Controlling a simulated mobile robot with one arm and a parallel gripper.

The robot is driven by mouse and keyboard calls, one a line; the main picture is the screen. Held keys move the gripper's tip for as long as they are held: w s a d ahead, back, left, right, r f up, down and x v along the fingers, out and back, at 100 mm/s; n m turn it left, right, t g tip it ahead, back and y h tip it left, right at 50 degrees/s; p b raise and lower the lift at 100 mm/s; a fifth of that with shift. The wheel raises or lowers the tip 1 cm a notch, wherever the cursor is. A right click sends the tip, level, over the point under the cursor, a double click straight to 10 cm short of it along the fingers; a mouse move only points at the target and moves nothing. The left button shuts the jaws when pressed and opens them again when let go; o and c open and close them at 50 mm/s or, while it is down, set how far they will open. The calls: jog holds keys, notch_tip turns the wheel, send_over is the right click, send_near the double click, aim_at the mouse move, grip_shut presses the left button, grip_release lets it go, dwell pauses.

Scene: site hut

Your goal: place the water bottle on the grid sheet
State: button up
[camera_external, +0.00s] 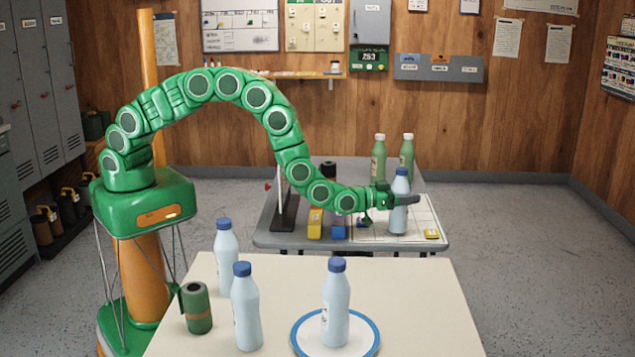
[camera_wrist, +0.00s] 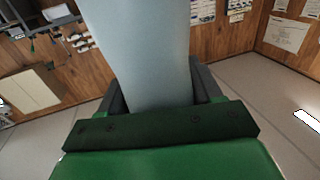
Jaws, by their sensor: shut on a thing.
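A pale blue water bottle (camera_external: 399,217) with a blue cap stands upright at the far table, over the white grid sheet (camera_external: 425,213). My gripper (camera_external: 399,197) reaches in from the left and is shut around the bottle's upper body. In the wrist view the bottle (camera_wrist: 143,55) fills the space between my gripper's dark fingers (camera_wrist: 155,92). The bottle's base appears at the sheet, but I cannot tell whether it touches. Part of the sheet is hidden behind the bottle and my arm.
Two green bottles (camera_external: 379,160) stand behind the sheet. Yellow (camera_external: 315,224) and blue (camera_external: 338,231) blocks lie left of it, and a small yellow block (camera_external: 432,234) on its front right. The near table (camera_external: 420,310) holds several similar bottles, one on a blue-rimmed plate (camera_external: 364,341), and a green can (camera_external: 197,309).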

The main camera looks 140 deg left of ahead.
aim_at(398, 176)
jog(key=shift+f, duration=0.4)
jog(key=shift+f, duration=0.15)
jog(key=o, duration=1.4)
jog(key=shift+o, duration=0.2)
jog(key=shift+s+d+r, duration=0.25)
jog(key=shift+d+r, duration=0.2)
jog(key=shift+r, duration=0.75)
jog(key=shift+s+d+r, duration=0.25)
jog(key=shift+d+r, duration=0.15)
jog(key=shift+r, duration=0.8)
jog(key=shift+s+d+r, duration=0.25)
jog(key=shift+d+r, duration=0.2)
jog(key=shift+r, duration=0.75)
